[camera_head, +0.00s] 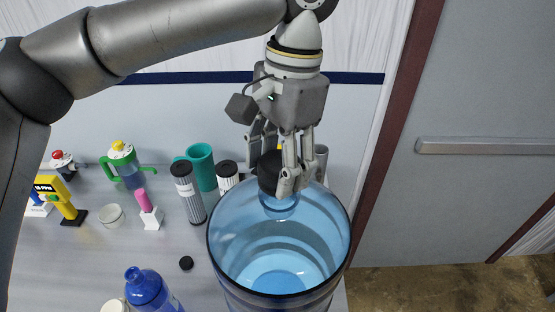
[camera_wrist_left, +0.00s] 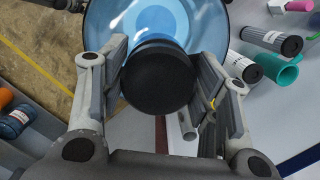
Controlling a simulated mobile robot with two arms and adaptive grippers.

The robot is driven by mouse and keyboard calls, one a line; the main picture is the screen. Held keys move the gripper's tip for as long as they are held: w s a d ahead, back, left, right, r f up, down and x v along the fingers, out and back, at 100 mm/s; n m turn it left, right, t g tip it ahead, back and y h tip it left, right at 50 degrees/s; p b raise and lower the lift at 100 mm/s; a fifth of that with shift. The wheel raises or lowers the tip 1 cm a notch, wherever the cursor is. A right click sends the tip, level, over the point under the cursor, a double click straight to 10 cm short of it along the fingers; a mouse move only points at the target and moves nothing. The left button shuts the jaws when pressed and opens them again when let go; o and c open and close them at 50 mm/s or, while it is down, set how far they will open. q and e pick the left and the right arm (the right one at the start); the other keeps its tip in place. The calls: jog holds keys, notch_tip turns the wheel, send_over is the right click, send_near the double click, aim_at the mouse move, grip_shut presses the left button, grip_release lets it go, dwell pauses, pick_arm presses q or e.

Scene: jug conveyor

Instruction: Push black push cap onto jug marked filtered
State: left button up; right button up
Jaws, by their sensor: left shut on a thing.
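A large clear blue jug (camera_head: 280,245) stands at the near edge of the counter, its neck (camera_head: 280,203) under my left gripper. No "filtered" marking is readable on it. The black push cap (camera_head: 268,172) is between the fingers of my left gripper (camera_head: 282,180), at the jug's neck. In the left wrist view, the round black cap (camera_wrist_left: 158,78) is held between both fingers of the left gripper (camera_wrist_left: 162,80), with the blue jug (camera_wrist_left: 108,22) behind it. I cannot tell whether the cap is seated on the neck. My right gripper is not in view.
The grey counter (camera_head: 75,255) holds a dark filter cylinder (camera_head: 189,195), a teal cup (camera_head: 203,165), a small black cap (camera_head: 186,263), a blue bottle (camera_head: 150,290), a green-handled jug (camera_head: 126,165) and a pink-topped item (camera_head: 145,203). A grey door (camera_head: 475,100) is at the right.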

pick_arm(q)
jog(key=shift+f, duration=0.95)
jog(key=shift+c, duration=0.3)
dwell(0.5)
jog(key=o, duration=0.8)
jog(key=shift+o, duration=0.6)
jog(key=o, duration=0.3)
jog(key=shift+o, duration=0.2)
jog(key=shift+r, duration=0.1)
jog(key=shift+r, duration=4.05)
